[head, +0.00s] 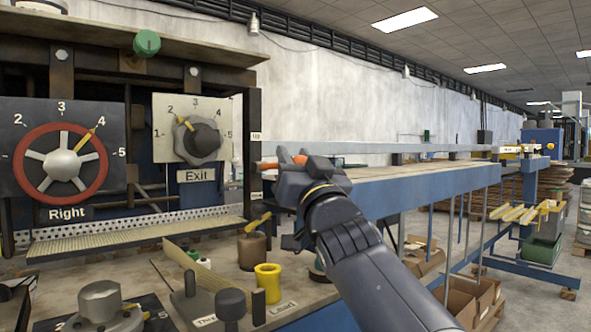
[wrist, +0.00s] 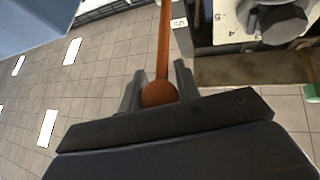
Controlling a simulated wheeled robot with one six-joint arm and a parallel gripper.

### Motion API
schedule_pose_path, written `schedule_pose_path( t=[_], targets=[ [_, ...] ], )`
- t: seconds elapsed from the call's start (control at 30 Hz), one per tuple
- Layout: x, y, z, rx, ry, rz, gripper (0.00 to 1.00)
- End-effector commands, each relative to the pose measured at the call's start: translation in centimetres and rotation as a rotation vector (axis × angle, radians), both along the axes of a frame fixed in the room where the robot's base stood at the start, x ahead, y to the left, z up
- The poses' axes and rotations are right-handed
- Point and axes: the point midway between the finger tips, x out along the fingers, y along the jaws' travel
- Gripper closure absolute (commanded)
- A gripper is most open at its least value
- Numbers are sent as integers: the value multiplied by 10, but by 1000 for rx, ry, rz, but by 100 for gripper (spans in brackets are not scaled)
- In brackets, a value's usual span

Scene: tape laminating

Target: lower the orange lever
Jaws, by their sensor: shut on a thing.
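The orange lever (head: 266,165) shows in the head view as a short orange piece at the right side of the machine's frame, at the tip of my gripper (head: 290,165). In the wrist view the lever (wrist: 164,45) is a long orange rod with a round knob (wrist: 160,93) at its near end. My gripper (wrist: 158,88) is shut on the lever at the knob, with one finger on each side. My gripper hides part of the lever in the head view.
Left of the lever are the grey Exit dial (head: 198,139) and the red Right wheel (head: 61,165). Below are a yellow spool (head: 268,283) and a dark knob (head: 231,303). A long blue-sided table (head: 420,190) extends behind my arm to the right.

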Motion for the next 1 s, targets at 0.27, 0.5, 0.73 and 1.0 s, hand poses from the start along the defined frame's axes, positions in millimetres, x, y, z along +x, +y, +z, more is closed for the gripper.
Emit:
schedule_pose_path(
  t=[0.27, 0.5, 0.73, 1.0],
  targets=[
    [0, -1, -8, -2, 5, -2, 100],
    [0, -1, -9, -1, 5, -3, 100],
    [0, -1, -9, -1, 6, -2, 100],
    [0, -1, -9, -2, 5, -2, 57]
  ],
)
